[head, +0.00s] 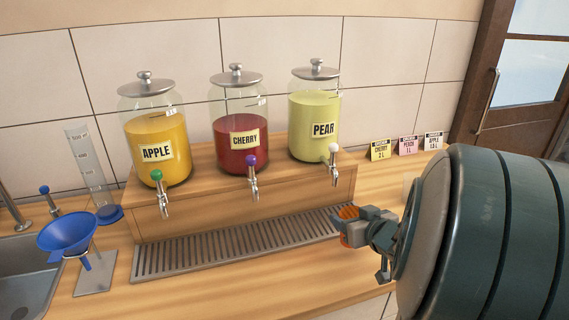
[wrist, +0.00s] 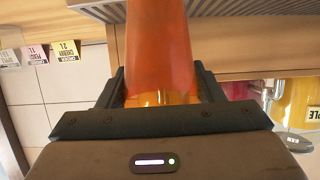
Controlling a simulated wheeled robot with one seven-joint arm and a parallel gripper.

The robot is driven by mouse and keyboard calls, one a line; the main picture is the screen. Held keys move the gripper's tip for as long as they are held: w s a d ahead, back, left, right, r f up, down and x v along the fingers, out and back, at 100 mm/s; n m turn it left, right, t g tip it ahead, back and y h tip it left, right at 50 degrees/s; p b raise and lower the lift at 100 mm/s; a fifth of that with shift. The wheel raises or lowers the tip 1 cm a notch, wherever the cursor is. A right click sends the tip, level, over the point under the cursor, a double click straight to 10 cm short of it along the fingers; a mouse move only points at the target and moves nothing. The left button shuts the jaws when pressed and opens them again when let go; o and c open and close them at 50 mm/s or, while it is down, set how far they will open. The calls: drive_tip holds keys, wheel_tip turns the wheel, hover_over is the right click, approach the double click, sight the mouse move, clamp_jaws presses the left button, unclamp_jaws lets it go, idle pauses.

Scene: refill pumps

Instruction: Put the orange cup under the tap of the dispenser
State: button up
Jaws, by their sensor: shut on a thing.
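My gripper (head: 352,226) is shut on the orange cup (head: 347,212), near the right end of the metal drip tray (head: 230,245). The wrist view shows the orange cup (wrist: 158,50) between both fingers of my gripper (wrist: 160,88); my gripper hides much of it in the head view. Three glass dispensers stand on a wooden shelf: APPLE (head: 156,135) with a green-topped tap (head: 161,190), CHERRY (head: 240,125) with a purple-topped tap (head: 253,178), and PEAR (head: 315,115) with a white-topped tap (head: 333,165). The cup is below and slightly right of the PEAR tap, apart from it.
A blue funnel (head: 68,234) on a stand, a measuring cylinder (head: 88,165) and a sink (head: 25,280) are at the left. Three small label cards (head: 407,145) stand at the back right. The drip tray is clear. My arm covers the right side.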

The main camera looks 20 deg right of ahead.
sight(348, 208)
drive_tip(key=shift+w+r+p, duration=0.2)
drive_tip(key=shift+w+p, duration=0.55)
drive_tip(key=shift+p, duration=0.75)
drive_tip(key=shift+w+r+p, duration=0.15)
drive_tip(key=shift+w+p, duration=0.6)
drive_tip(key=shift+p, duration=0.7)
drive_tip(key=x, duration=0.3)
drive_tip(key=shift+w+r, duration=0.2)
drive_tip(key=shift+w, duration=0.85)
drive_tip(key=w+p, duration=0.1)
drive_tip(key=w, duration=0.2)
drive_tip(key=shift+a, duration=0.1)
drive_tip(key=shift+w+f, duration=0.1)
drive_tip(key=shift+f, duration=0.65)
drive_tip(key=shift+f, duration=0.1)
